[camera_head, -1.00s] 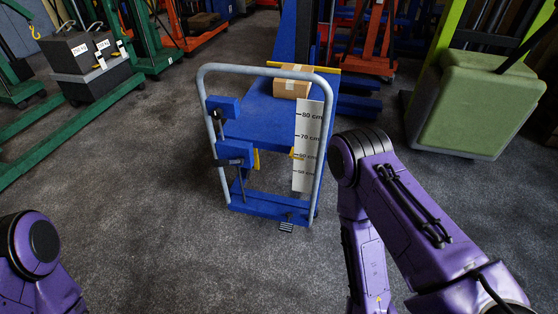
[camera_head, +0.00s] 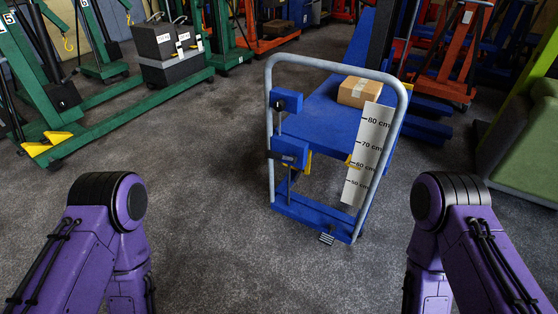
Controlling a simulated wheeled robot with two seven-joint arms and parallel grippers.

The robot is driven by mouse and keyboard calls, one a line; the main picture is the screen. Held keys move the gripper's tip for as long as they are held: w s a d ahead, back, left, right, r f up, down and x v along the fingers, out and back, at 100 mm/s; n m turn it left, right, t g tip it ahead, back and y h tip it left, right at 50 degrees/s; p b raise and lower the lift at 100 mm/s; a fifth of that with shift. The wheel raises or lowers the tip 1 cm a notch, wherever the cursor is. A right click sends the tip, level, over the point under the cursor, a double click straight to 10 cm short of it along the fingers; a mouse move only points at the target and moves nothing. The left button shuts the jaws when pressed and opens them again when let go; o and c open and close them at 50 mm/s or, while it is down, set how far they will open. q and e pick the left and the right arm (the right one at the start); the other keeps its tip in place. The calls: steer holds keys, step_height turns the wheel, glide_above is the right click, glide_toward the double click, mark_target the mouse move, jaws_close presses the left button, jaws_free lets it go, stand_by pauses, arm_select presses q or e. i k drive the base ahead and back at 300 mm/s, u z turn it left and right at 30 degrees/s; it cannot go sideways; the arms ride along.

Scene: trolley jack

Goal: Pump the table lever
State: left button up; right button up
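The blue lift table (camera_head: 323,121) stands ahead, a little right of centre, with a grey tubular push handle (camera_head: 269,135) on its near side. A small foot lever or pedal (camera_head: 326,239) sticks out low at the near edge of its blue base (camera_head: 318,217). Two blue blocks (camera_head: 288,151) are fixed by the left upright of the handle. A white height scale (camera_head: 368,150) marked in cm stands at the right. A cardboard box (camera_head: 359,92) lies on the tabletop. Both of my purple arms show at the lower left and lower right, apart from the table. Neither gripper is in view.
Green lifting equipment (camera_head: 137,108) with dark weights (camera_head: 165,50) stands at the left. A green padded block (camera_head: 529,138) is at the right. Orange and blue machines (camera_head: 455,50) stand behind. The grey carpet (camera_head: 229,228) in front of the table is clear.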

mark_target(273, 155)
steer(key=z, duration=0.4)
steer(key=i, duration=0.85)
steer(key=u, duration=0.05)
